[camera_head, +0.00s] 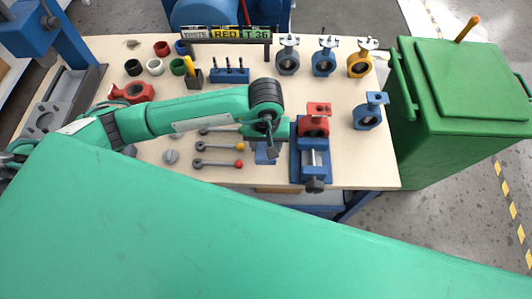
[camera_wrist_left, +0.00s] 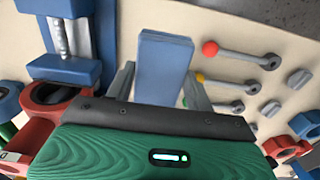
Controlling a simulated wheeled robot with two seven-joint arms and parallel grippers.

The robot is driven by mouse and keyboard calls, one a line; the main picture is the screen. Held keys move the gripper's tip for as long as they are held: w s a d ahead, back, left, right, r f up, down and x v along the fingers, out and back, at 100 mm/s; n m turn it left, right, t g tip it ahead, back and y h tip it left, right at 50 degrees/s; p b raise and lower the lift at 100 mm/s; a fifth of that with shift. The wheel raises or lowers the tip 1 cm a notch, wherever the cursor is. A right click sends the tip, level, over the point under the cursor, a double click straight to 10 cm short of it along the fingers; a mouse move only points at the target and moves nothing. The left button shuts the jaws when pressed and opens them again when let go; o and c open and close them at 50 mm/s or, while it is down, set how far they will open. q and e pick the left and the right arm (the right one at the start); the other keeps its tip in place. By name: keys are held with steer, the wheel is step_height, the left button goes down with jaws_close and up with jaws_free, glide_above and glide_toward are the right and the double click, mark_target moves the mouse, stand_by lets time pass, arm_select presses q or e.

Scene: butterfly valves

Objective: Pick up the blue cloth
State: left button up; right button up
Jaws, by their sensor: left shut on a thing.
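The blue cloth (camera_wrist_left: 163,62) shows as a flat, folded blue strip between the two fingers of my left gripper (camera_wrist_left: 160,88) in the left wrist view. The fingers are shut on it. In the head view, the cloth (camera_head: 265,156) shows just below my left gripper (camera_head: 268,143), near the table's front edge, left of the blue vise. The gripper partly covers it there. I cannot tell whether the cloth touches the table. My right gripper is in neither view.
The blue vise (camera_head: 311,170) with a red valve body (camera_head: 314,125) stands close on the right. Levers with coloured knobs (camera_head: 218,163) lie to the left. Several valves (camera_head: 323,60) stand at the back right. A green bin (camera_head: 460,110) stands beyond the table's right edge.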

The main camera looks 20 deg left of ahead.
mark_target(266, 146)
arm_select(q)
step_height(266, 146, up, 13)
steer(key=b, duration=0.2)
steer(key=shift+r, duration=0.1)
